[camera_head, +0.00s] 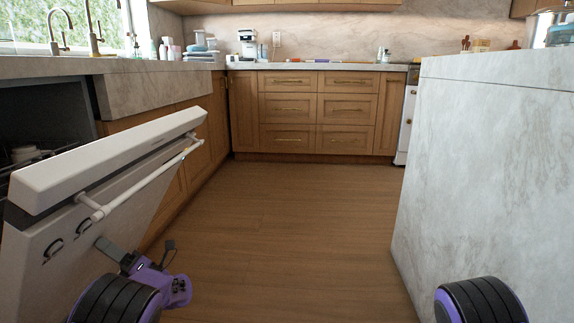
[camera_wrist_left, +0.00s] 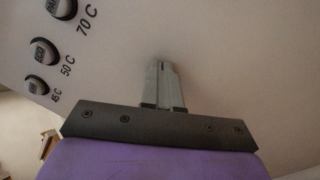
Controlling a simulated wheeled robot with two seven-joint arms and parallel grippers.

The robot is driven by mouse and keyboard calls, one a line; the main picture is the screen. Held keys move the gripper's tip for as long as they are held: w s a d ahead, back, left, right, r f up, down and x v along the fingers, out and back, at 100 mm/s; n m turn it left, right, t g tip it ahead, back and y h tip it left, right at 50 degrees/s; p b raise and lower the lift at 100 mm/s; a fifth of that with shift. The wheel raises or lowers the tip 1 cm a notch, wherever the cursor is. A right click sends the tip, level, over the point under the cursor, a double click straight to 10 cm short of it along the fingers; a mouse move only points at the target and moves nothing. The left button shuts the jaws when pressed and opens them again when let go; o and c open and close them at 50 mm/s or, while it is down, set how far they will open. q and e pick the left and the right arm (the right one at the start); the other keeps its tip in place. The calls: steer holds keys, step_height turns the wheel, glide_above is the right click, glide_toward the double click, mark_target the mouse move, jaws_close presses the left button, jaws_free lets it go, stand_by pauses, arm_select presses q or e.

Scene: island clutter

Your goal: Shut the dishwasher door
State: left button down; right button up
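The white dishwasher door (camera_head: 110,180) stands partly open on the left, tilted out from the counter with its top edge toward the aisle. A white bar handle (camera_head: 150,182) runs along its outer face. My left gripper (camera_head: 104,244) is at the outer face, below the handle and beside the dark knobs. In the left wrist view, its two fingers (camera_wrist_left: 163,70) are together with nothing between them, pointing at the white door panel (camera_wrist_left: 230,60). I cannot tell whether the tips touch it. My right gripper is out of view.
The dark dishwasher opening (camera_head: 45,110) shows behind the door, with dishes partly visible. A marble island (camera_head: 490,180) stands on the right. The wooden floor (camera_head: 300,220) between is clear. Wooden drawers (camera_head: 318,110) line the back. Knobs (camera_wrist_left: 45,50) show in the left wrist view.

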mark_target(90, 234)
arm_select(q)
steer(key=shift+p+x, duration=0.8)
steer(key=shift+x, duration=1.85)
stand_by(0.8)
steer(key=shift+p+x, duration=0.7)
steer(key=shift+x, duration=2.75)
stand_by(1.1)
